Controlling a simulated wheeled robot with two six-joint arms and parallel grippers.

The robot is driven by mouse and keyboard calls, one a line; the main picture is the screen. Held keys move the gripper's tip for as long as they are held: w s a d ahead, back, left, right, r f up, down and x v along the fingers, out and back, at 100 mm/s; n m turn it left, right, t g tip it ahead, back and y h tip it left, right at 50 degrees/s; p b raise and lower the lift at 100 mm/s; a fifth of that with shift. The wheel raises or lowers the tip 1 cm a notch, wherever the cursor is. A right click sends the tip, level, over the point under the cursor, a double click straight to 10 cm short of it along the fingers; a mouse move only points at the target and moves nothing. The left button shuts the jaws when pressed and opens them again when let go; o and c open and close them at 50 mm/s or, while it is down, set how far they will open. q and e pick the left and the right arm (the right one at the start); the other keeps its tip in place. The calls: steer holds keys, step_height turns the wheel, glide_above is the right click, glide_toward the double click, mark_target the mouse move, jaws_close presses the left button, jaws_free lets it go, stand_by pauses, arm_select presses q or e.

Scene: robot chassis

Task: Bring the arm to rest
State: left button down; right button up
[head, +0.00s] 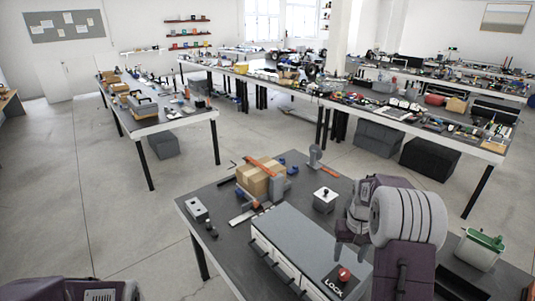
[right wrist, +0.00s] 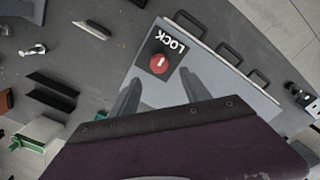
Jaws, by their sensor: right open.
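My right arm (head: 400,250) comes in from the lower right, purple with a ribbed white joint. My right gripper (head: 351,246) is open over the bench; its two fingers (right wrist: 160,82) show in the right wrist view, apart with nothing between them. Beyond them is a grey cabinet (head: 310,250) with a red knob (head: 344,274) on a dark LOCK plate; the knob also shows in the right wrist view (right wrist: 159,64). My left gripper is not in view; only purple parts of my body show at the lower left.
Cluttered tables stand behind. The floor at left is clear.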

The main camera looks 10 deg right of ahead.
steer(key=s+a+r+n+b, duration=0.1)
steer(key=a+r+n+b, duration=0.15)
steer(key=a, duration=0.85)
steer(key=s+a+f, duration=0.3)
steer(key=s, duration=0.3)
steer(key=s+a+f+t, duration=0.1)
steer(key=s+a+f, duration=0.2)
steer(key=s, duration=0.3)
steer(key=shift+s+a+n, duration=0.35)
steer(key=shift+a+n, duration=0.05)
steer(key=shift+n, duration=0.05)
steer(key=shift+a, duration=0.1)
steer(key=shift+s, duration=0.1)
